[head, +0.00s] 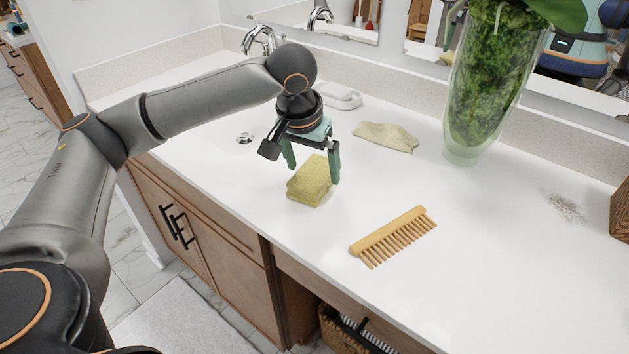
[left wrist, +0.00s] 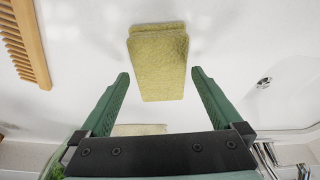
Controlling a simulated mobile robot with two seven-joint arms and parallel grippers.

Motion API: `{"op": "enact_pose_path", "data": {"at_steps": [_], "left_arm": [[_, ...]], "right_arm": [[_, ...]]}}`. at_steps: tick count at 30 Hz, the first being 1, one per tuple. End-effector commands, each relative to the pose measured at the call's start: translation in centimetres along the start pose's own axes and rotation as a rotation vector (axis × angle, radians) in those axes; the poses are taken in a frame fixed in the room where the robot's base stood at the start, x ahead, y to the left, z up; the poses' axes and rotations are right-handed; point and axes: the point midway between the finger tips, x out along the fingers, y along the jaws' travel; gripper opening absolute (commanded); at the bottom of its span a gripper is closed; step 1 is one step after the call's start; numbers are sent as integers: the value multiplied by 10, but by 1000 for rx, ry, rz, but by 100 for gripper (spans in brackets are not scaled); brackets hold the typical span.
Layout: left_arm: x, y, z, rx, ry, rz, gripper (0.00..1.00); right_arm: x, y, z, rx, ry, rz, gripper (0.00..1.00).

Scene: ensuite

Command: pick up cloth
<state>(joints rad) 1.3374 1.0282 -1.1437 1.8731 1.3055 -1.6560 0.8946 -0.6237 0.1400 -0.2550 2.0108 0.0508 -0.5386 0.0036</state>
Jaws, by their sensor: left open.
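A yellow-green, block-like folded cloth (head: 309,184) lies on the white counter near its front edge in the head view. In the left wrist view the same cloth (left wrist: 160,65) shows layered edges, lying ahead of and between the fingers. My left gripper (head: 313,166) is open and empty, pointing down just above and behind the cloth. Whether a finger touches it I cannot tell. A flat, crumpled beige cloth-like piece (head: 386,137) lies farther back; its edge shows low in the left wrist view (left wrist: 139,129). My right gripper is out of view.
A wooden comb (head: 393,236) lies right of the yellow-green cloth. A tall glass vase with greenery (head: 490,80) stands at the back right. The sink drain (head: 244,138) and faucet (head: 262,40) are to the left. Grey specks (head: 566,207) lie at the right. The counter between is clear.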

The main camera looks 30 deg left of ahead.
Motion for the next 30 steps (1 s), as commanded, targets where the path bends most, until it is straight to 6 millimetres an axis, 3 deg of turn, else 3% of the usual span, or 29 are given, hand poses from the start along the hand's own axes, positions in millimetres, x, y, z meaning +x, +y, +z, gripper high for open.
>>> {"op": "enact_pose_path", "data": {"at_steps": [4,13,30], "left_arm": [[21,-1,1,-1,0,-1,100],[25,0,0,1,2,0,100],[25,0,0,1,1,0,37]], "right_arm": [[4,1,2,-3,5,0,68],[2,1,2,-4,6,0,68],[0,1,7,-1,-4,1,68]]}}
